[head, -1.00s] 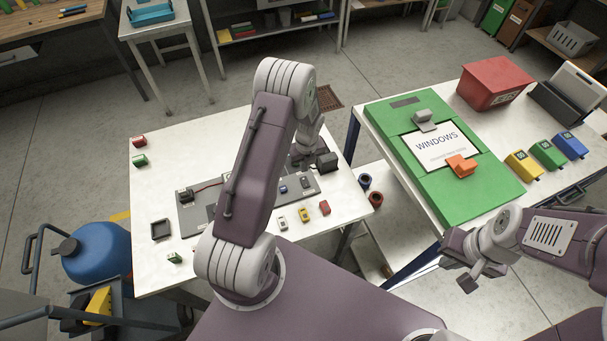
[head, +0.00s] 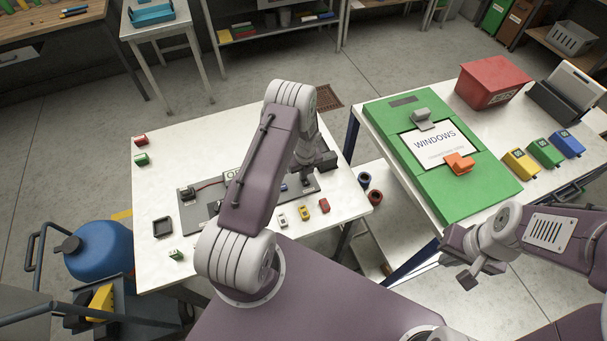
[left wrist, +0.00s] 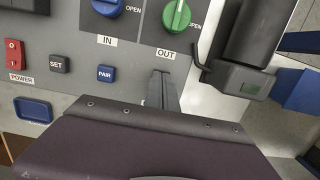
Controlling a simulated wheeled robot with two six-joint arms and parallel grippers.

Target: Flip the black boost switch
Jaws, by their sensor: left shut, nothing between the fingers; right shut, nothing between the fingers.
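The grey control panel (head: 200,213) lies on the white table. It also fills the top of the left wrist view (left wrist: 85,90). I cannot make out the black boost switch; a white label edge (left wrist: 143,102) shows beside my left fingers, and the panel behind them is hidden. My left gripper (head: 306,178) is shut and empty, low over the panel's right part. In the left wrist view its fingers (left wrist: 162,88) point at the panel below the OUT label, right of the blue PAIR button (left wrist: 106,73). My right gripper (head: 467,282) is shut and empty, away to the right.
Near my left fingers are the dark SET button (left wrist: 60,64), red POWER switch (left wrist: 15,53), blue IN knob (left wrist: 105,8) and green OUT knob (left wrist: 176,16). A dark device (left wrist: 245,50) stands close on the right. Small coloured blocks (head: 304,214) lie at the table's front.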

